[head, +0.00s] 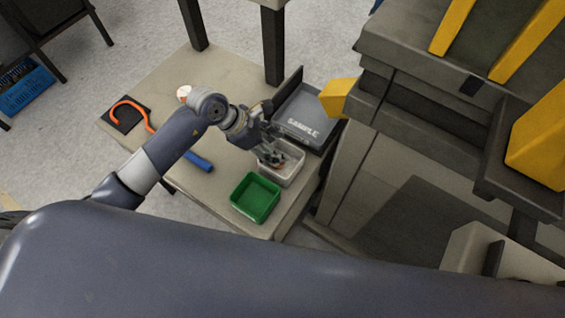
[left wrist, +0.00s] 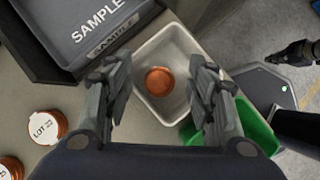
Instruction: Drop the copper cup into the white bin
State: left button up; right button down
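The white bin (head: 297,176) stands on the table beside the green bin, and it also shows in the left wrist view (left wrist: 181,38). The round copper cup (left wrist: 159,81) is inside the white bin's outline, apparently on its floor. In the head view a bit of copper colour shows under the fingers. My left gripper (left wrist: 160,88) is open, with its fingers apart on either side of the cup and not touching it. In the head view the left gripper (head: 272,146) is right over the white bin. A dark gripper, apparently my right one (left wrist: 291,53), is at the right edge; its fingers are unclear.
A green bin (head: 255,198) stands in front of the white bin. A grey SAMPLE case (head: 309,120) is behind it. Copper pieces with white LOT labels (left wrist: 47,126) lie at left. A large machine stands right.

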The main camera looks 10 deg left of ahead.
pick_arm(q)
jog(key=shift+a, duration=0.1)
jog(key=v, duration=1.2)
dwell(0.4)
